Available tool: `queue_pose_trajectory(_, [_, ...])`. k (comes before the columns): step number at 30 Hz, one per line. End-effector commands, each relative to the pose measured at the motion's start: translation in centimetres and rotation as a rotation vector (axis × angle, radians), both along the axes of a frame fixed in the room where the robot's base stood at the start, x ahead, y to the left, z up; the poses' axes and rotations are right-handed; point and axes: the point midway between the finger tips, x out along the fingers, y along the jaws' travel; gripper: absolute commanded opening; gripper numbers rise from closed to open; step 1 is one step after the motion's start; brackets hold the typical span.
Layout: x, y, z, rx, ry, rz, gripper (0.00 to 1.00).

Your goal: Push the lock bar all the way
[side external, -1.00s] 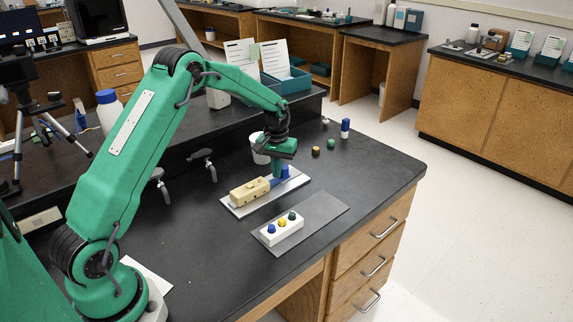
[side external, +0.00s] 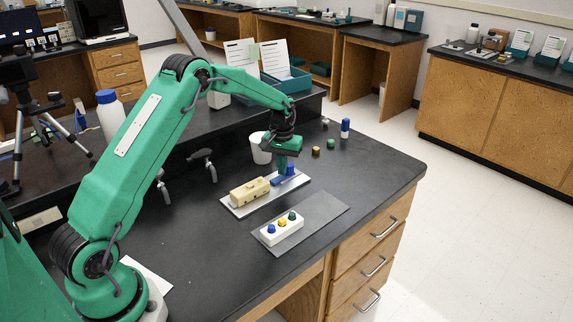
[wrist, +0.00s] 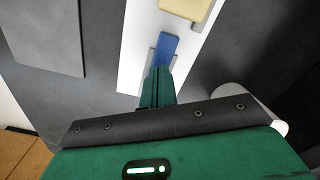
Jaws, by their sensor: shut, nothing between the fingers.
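The blue lock bar (wrist: 165,48) lies on a white plate (wrist: 137,62) between low grey guides, pointing at a cream block (wrist: 188,8). In the side view the cream block (side external: 250,191) sits on the same plate (side external: 237,209), and the blue bar (side external: 279,181) shows at its right end. My gripper (wrist: 160,70) is shut and empty, its fingertips at the bar's near end; I cannot tell whether they touch.
A grey mat (side external: 322,212) in front holds a white block (side external: 280,231) with blue, yellow and green knobs. A white cup (side external: 260,148) stands behind my gripper. The right bench edge is clear.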

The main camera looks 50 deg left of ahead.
Motion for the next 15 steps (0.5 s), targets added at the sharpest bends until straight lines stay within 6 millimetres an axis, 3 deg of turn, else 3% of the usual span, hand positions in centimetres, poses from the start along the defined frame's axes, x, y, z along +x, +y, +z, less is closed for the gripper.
queue_pose_trajectory(15, [1.2, 0.0, 0.1, 0.001, -0.004, 0.000, 0.00])
